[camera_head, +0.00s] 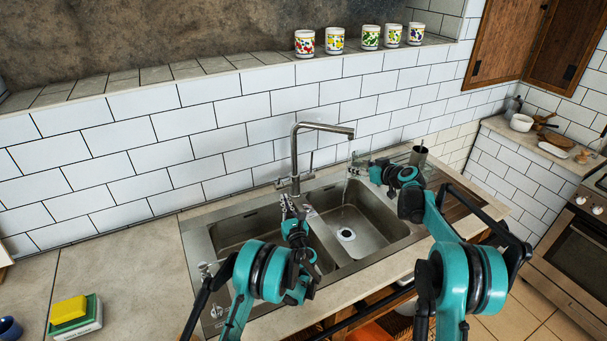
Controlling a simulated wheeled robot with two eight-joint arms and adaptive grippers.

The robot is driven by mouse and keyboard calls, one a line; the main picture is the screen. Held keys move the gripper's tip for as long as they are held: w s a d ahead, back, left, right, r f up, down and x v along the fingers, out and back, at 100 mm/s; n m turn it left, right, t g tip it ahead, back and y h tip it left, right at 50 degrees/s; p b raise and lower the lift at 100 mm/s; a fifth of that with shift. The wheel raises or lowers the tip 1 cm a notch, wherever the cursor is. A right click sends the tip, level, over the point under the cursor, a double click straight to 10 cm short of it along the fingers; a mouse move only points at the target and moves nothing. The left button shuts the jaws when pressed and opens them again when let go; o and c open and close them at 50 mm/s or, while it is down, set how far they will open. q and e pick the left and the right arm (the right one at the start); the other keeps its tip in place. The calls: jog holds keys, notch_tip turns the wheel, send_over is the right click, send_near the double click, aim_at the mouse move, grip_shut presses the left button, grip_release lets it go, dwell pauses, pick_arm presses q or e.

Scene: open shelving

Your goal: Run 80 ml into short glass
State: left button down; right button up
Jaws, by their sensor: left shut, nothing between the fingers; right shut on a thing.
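The steel tap (294,160) stands behind the double sink, its spout (335,128) reaching right over the right-hand basin. A thin upright lever (311,162) shows beside its base. My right gripper (356,166) is below the spout's end, shut on a small clear thing that looks like the short glass. The glass is too small and see-through to tell its level. A thin pale streak, perhaps water, shows just below it. My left gripper (290,205) is shut and empty, just in front of the tap's base over the left basin.
The steel sink (203,245) has a drain (345,234) in the right basin. A dark cup (418,156) stands on the right side behind my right arm. Several patterned cups (305,43) line the ledge. A yellow sponge (68,309) lies at the left front; the left counter is mostly clear.

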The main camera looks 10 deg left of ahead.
pick_arm(q)
jog(key=s+d+r+g+h, duration=0.1)
jog(key=s+d+r+g, duration=0.1)
jog(key=s+g, duration=0.15)
pick_arm(e)
jog(key=shift+r, duration=0.1)
pick_arm(q)
jog(key=g, duration=0.1)
send_near(279, 182)
notch_tip(279, 182, down, 3)
jog(key=w+a, duration=0.2)
jog(key=shift+w+a+r+m+h, duration=0.2)
jog(key=shift+w+r, duration=0.3)
jog(key=shift+w, duration=0.2)
jog(key=shift+w+a+r+m+h, duration=0.1)
jog(key=shift+w+r+m+h, duration=0.1)
jog(key=shift+w+r, duration=0.4)
jog(key=shift+w, duration=0.15)
